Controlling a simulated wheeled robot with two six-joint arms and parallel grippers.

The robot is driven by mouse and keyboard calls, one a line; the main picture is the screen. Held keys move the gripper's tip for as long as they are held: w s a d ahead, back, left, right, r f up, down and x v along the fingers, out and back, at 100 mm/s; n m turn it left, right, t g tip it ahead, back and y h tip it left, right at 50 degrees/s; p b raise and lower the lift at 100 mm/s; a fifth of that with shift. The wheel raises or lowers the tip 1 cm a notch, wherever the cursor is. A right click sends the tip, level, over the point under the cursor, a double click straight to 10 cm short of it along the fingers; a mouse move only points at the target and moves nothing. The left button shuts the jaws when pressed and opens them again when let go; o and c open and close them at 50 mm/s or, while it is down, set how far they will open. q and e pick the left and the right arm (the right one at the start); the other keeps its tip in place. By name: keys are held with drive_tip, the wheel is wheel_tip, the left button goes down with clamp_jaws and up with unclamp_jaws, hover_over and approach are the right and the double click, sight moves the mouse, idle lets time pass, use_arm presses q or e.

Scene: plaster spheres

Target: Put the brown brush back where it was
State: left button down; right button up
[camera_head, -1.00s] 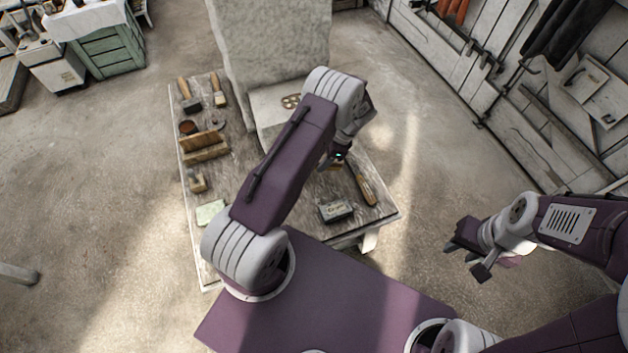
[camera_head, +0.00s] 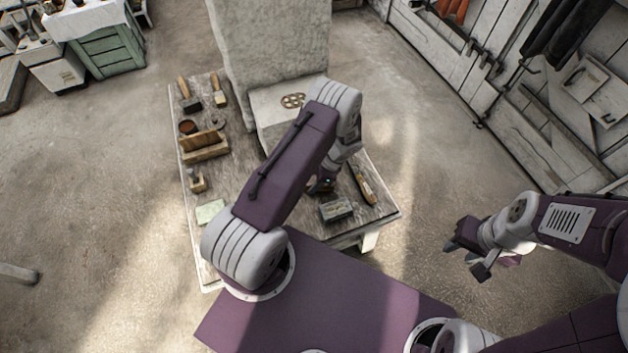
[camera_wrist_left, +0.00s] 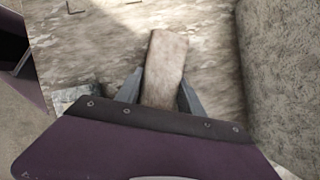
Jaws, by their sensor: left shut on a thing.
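My left gripper (camera_wrist_left: 159,92) is shut on the brown brush (camera_wrist_left: 164,62). In the left wrist view, one end of the brush shows as a worn brown-grey block between the fingers, above the pale, worn tabletop. In the head view, my left gripper (camera_head: 322,187) is low over the right part of the table, and my own arm hides most of it and the brush. I cannot tell whether the brush touches the tabletop. My right gripper (camera_head: 468,250) is empty, with its fingers apart, off the table to the right.
The wooden table (camera_head: 232,178) carries a grey labelled box (camera_head: 336,209) and a long wooden-handled tool (camera_head: 363,184) close to my left gripper. A pale stone block (camera_head: 272,110) stands at the back. Brushes (camera_head: 188,97), a wooden holder (camera_head: 204,148) and a green block (camera_head: 211,212) line the left side.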

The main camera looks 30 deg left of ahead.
use_arm(q)
drive_tip(key=c, duration=0.7)
unclamp_jaws()
drive_tip(key=shift+r, duration=0.1)
drive_tip(key=p+v, duration=0.1)
drive_tip(key=v, duration=1.1)
drive_tip(key=s+d+r+n+t+h, duration=0.1)
drive_tip(key=s+r+n, duration=0.3)
drive_tip(key=s, duration=0.1)
drive_tip(key=s+d+r+n+t+h, duration=0.1)
drive_tip(key=s+r+n, duration=0.3)
drive_tip(key=r, duration=0.1)
drive_tip(key=s+d+r+n+t+h, duration=0.1)
drive_tip(key=s+r+n+h, duration=0.1)
drive_tip(key=s+r+n, duration=0.3)
drive_tip(key=shift+s+d, duration=0.2)
drive_tip(key=shift+s, duration=0.15)
